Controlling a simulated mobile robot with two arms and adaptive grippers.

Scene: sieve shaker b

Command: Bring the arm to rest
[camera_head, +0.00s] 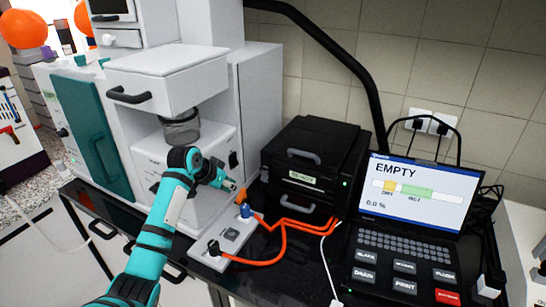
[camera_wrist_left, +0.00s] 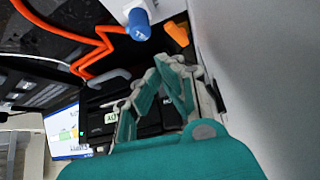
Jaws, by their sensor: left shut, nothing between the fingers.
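My left arm, teal and grey, comes in from the bottom left of the head view, and its gripper (camera_head: 230,185) is above the bench, in front of the white machine and left of the black box. In the left wrist view the gripper's teal fingers (camera_wrist_left: 160,78) are shut with nothing held. The fingertips are close to the blue plug (camera_wrist_left: 139,24) and the orange plug (camera_wrist_left: 177,33), apart from both as far as I can tell. My right gripper is not in view.
A white power strip (camera_head: 224,246) with orange cables (camera_head: 268,257) lies on the dark bench. The black box (camera_head: 312,160) stands behind it. A terminal reading EMPTY (camera_head: 425,190) stands at right. The white machine (camera_head: 180,75) rises at left, close to my arm.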

